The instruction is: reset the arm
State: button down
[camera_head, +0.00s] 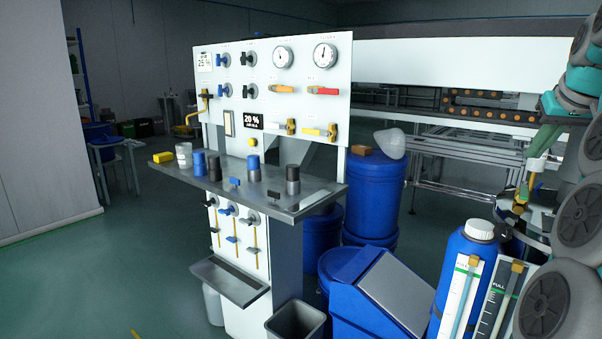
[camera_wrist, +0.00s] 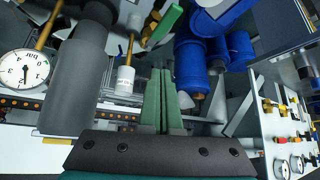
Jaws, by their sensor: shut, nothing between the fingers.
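My gripper (camera_wrist: 161,72) shows in the wrist view as two long green fingers lying side by side, closed with nothing between them. It is in free space and touches nothing that I can make out. In the head view my arm is folded along the right edge, right of the panel fixture (camera_head: 225,72) and apart from it. Where the fingertips are in that view is hard to tell. The fixture carries gauges, valves and a shelf (camera_head: 300,187). It also shows tilted at the right of the wrist view (camera_wrist: 285,125).
On the shelf stand a yellow block (camera_head: 163,157), a white cup (camera_head: 184,155) and several blue and dark cylinders. Blue barrels (camera_head: 373,195), a lidded blue bin (camera_head: 375,295) and a blue bottle (camera_head: 470,262) crowd the space between fixture and arm. Floor at left is clear.

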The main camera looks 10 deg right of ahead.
jog(key=a+f+n+g+y, duration=0.2)
jog(key=a+f, duration=0.7)
jog(key=a, duration=0.5)
jog(key=a+f+n+g+y, duration=0.2)
jog(key=a+f, duration=0.6)
jog(key=a, duration=0.6)
jog(key=s+a+f+g, duration=0.1)
jog(key=s+a+f, duration=0.3)
jog(key=s+f, duration=0.3)
jog(key=s+a+f+g, duration=0.2)
jog(key=s+a+f, duration=0.2)
jog(key=s, duration=0.5)
jog(key=s+a+f+n+g, duration=0.1)
jog(key=s+a+f, duration=0.3)
jog(key=s+f, duration=0.4)
jog(key=shift+s+a+f+g+h, duration=0.2)
jog(key=shift+f+g+h, duration=0.15)
jog(key=shift+f, duration=0.5)
jog(key=shift+d, duration=0.1)
